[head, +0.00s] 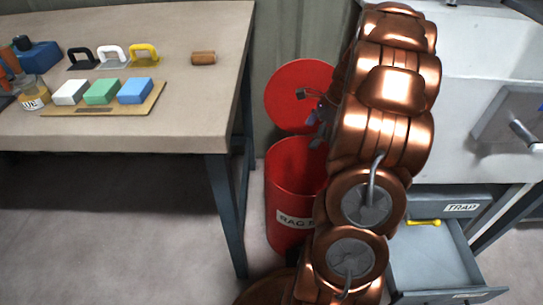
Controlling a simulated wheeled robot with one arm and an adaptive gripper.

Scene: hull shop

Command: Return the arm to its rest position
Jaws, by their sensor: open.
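My copper-coloured arm (385,125) rises through the middle right of the head view, bent at the top. My gripper (311,116) shows only in part at the arm's left side, as small grey finger pieces in front of the red lid. Its fingers are apart and nothing shows between them. The rest of the gripper is hidden behind the arm.
A red rag bin (284,190) with its round lid (290,85) raised stands behind my arm. The workbench (190,110) at left holds coloured blocks, handled tools, a jar and a brown cylinder. An open drawer (430,262) at lower right holds a yellow item.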

